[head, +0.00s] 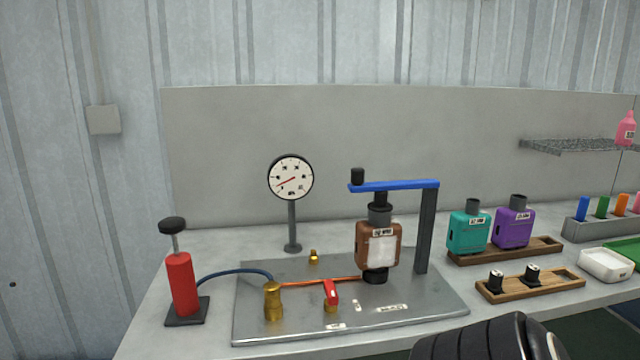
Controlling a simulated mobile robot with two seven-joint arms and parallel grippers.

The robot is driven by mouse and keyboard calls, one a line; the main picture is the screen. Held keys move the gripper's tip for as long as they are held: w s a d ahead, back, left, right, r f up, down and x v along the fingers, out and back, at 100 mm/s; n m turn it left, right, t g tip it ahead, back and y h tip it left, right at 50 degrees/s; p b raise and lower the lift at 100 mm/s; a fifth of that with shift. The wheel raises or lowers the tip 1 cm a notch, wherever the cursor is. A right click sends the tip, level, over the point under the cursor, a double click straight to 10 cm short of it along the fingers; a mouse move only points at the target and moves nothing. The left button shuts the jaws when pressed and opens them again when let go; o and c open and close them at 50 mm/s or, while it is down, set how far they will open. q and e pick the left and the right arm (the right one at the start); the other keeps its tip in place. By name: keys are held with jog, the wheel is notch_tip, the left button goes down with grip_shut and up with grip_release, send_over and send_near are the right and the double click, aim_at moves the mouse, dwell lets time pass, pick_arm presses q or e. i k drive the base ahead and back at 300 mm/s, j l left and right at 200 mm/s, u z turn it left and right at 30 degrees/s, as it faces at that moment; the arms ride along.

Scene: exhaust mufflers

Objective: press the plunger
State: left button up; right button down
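The plunger is a black knob (172,225) on a grey rod, standing raised above a red pump cylinder (181,283) at the left end of the bench. The cylinder stands upright on a dark square base (187,316). A blue hose (235,273) runs from it to a brass fitting (273,302) on the grey metal plate (400,318). Nothing touches the knob. A black rounded part of my own arm shows at the bottom right edge. Neither gripper shows in this view.
A round gauge (291,178) stands behind the plate. A brown muffler (378,246) sits under a blue clamp bar (394,185). A red-handled valve (330,294) is on the plate. Teal (468,233) and purple (513,228) mufflers stand right. The space above the knob is clear.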

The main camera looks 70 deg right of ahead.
aim_at(173, 225)
jog(key=z, duration=1.25)
jog(key=i+z, duration=0.25)
jog(key=i, duration=0.25)
jog(key=i+j+z, duration=0.2)
jog(key=i, duration=0.3)
jog(key=k+j+z, duration=0.15)
jog(key=k+z, duration=0.15)
